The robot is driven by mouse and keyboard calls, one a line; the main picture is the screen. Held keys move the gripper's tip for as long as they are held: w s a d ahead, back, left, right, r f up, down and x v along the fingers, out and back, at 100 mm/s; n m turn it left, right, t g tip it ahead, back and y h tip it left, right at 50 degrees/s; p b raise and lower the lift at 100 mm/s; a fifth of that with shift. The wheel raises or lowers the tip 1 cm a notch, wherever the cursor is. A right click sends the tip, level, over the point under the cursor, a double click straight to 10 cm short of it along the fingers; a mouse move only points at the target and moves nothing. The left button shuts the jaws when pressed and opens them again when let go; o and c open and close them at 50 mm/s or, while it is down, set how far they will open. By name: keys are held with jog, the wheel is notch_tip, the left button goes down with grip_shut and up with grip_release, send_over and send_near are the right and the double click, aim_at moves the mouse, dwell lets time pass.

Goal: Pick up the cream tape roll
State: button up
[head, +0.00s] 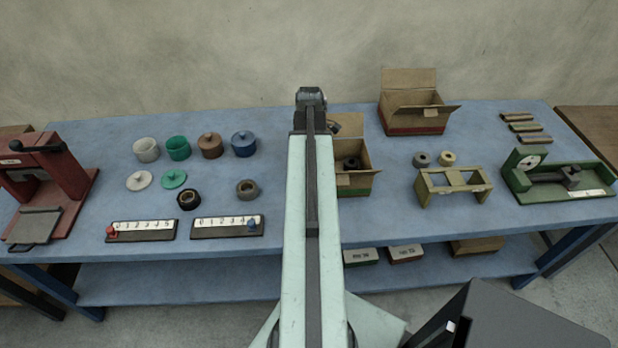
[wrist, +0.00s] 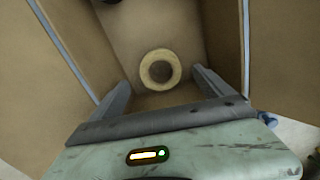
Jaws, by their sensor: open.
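A cream tape roll (wrist: 160,69) lies flat on the floor of an open cardboard box (wrist: 205,35), its hole facing the camera, in the wrist view. My gripper (wrist: 160,80) is open above it, one finger to each side in the picture, with nothing held. I cannot tell the height left between the fingertips and the roll. In the head view the box (head: 357,184) stands behind my arm, which hides its left part and the cream roll. A dark roll (head: 352,163) shows inside the box.
Box walls and flaps stand close around my gripper. Two small rolls, one grey (head: 422,159) and one pale tan (head: 446,158), are behind a wooden stand (head: 452,187). Another open carton (head: 408,118) stands at the back. Several pots and lids lie left of my arm.

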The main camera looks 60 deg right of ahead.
notch_tip(320, 180, down, 5)
jog(key=b, duration=0.3)
jog(key=shift+r, duration=0.35)
jog(key=c, duration=1.5)
jog(key=shift+r, duration=0.1)
